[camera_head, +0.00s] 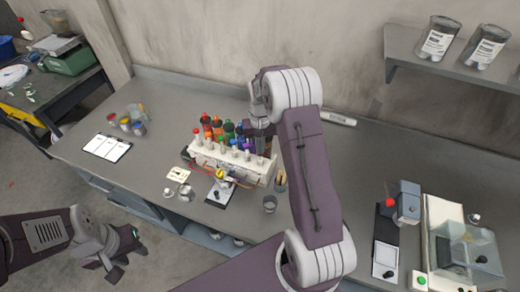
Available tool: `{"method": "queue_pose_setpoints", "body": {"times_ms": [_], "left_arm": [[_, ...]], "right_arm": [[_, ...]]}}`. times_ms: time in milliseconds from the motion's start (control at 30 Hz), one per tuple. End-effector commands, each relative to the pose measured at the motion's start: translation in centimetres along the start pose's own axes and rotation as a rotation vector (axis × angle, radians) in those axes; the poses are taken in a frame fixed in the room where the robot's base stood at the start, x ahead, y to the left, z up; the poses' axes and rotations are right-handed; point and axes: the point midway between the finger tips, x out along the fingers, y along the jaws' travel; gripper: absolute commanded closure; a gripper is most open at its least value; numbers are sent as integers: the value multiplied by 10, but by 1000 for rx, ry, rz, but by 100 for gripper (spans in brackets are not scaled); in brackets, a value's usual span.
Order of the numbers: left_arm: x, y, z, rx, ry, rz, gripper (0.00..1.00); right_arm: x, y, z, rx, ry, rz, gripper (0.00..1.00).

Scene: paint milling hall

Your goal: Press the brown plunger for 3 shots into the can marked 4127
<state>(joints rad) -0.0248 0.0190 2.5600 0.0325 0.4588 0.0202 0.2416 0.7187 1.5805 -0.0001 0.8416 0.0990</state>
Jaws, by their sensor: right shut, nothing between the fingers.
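A white dispenser (228,163) stands mid-bench with a row of coloured bottles and white nozzles or knobs. The bottles include orange (206,125), green and purple ones. Something brown (267,146) at its right end may be the brown plunger, but my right gripper and arm partly cover it. My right gripper (260,128) is shut and empty above that end; whether it touches cannot be told. My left gripper (122,258) is open and empty, off the bench's front edge. No number 4127 is legible.
A small scale (219,196) sits before the dispenser. A clipboard (106,147) and small coloured pots (125,124) lie at left. A clear-sided box (455,252) and a dark-and-white panel (386,250) stand at right. The wall shelf (445,68) holds two labelled containers.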

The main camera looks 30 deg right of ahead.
Motion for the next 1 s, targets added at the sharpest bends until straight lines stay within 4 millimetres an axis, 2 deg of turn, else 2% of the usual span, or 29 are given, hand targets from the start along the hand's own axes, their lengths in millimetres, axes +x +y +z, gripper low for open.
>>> {"method": "queue_pose_setpoints", "body": {"times_ms": [167, 533, 1000], "left_arm": [[-4, 0, 0, 0, 0, 0, 64], [-34, 1, -4, 0, 0, 0, 64], [-33, 1, -3, 0, 0, 0, 64]], "right_arm": [[-4, 0, 1, 0, -3, 0, 100], [-36, 0, 1, 0, -2, 0, 100], [-35, 0, 0, 0, -1, 0, 100]]}}
